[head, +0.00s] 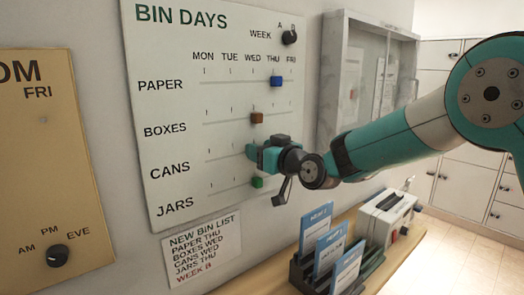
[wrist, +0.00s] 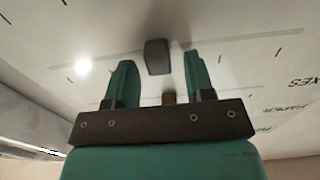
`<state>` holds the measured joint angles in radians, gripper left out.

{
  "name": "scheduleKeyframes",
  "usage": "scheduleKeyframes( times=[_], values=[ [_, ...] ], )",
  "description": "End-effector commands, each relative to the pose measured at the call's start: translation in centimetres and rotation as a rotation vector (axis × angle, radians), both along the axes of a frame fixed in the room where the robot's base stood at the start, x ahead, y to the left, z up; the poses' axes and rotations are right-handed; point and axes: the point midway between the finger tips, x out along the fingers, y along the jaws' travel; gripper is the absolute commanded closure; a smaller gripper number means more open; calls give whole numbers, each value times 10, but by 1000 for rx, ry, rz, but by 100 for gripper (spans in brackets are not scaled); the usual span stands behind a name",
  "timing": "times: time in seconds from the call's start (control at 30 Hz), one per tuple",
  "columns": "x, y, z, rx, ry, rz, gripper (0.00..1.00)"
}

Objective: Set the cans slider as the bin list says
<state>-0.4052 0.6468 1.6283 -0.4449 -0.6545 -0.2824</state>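The white BIN DAYS board (head: 180,100) has sliders in rows for paper, boxes, cans and jars. My gripper (head: 253,154) is at the cans row, hiding its slider in the head view. In the wrist view my gripper (wrist: 158,62) is open, its two teal fingers on either side of a dark knob, apparently the cans slider (wrist: 157,57), with gaps showing. Its day cannot be read directly. The new bin list (head: 203,247) reads paper THU, boxes WED, cans WED, jars THU, week B.
The blue paper slider (head: 276,81) is under THU. The brown boxes slider (head: 257,118) is near WED, above my gripper; the green jars slider (head: 257,182) is close below. A week knob (head: 289,37) is at top right. A shelf below holds blue-and-white cards (head: 315,228).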

Motion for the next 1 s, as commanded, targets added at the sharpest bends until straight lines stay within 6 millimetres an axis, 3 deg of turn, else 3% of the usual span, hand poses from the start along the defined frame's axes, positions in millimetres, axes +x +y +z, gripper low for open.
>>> scheduleKeyframes(
  times=[0.27,0.7,1.0],
  values=[
    [-10,-10,-2,0,-1,-1,51],
    [-88,-84,-5,1,-3,-4,51],
    [-122,-116,-2,0,0,-2,51]
  ],
)
